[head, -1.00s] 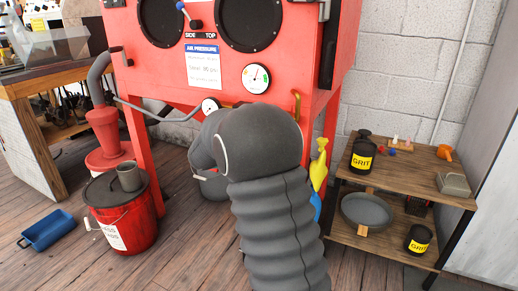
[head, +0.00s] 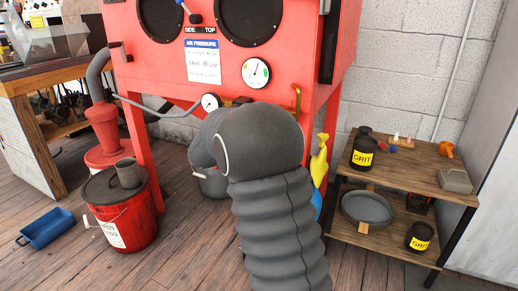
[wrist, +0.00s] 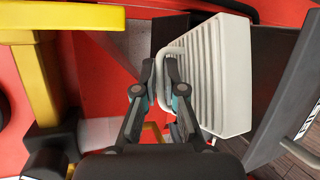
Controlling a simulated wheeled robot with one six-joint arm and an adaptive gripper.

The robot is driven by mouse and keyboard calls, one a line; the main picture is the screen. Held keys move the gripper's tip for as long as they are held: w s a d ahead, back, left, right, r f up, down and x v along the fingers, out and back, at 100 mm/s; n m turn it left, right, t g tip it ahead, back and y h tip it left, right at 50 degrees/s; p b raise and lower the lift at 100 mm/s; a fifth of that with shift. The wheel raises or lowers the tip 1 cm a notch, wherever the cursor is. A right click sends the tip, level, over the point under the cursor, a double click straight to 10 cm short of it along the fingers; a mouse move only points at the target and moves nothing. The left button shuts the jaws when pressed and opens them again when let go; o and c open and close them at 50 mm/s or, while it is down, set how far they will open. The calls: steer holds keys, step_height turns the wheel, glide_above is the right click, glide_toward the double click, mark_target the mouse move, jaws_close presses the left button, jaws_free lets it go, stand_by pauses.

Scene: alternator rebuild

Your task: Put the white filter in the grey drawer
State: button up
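The white filter (wrist: 226,75) is a ribbed white block with a pale loop handle, right of centre in the wrist view. My gripper (wrist: 160,62) has its two dark fingers on either side of the handle's bar, drawn close together, and appears shut on it. The filter's body lies to the right of the fingers. In the head view my grey arm hides the gripper and the filter. I cannot make out the grey drawer for certain in either view.
A red blasting cabinet (head: 290,90) stands ahead. A wooden shelf (head: 415,160) with grit jars (head: 364,158) is at the right. A red bucket (head: 122,215) and a blue tray (head: 46,230) are on the floor at the left. A yellow bar (wrist: 40,85) is near my gripper.

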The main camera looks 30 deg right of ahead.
steer(key=o, duration=0.3)
steer(key=shift+r, duration=0.1)
steer(key=shift+r+p, duration=0.6)
steer(key=shift+p, duration=0.25)
steer(key=b+v, duration=0.1)
steer(key=v, duration=1.1)
steer(key=o, duration=1.3)
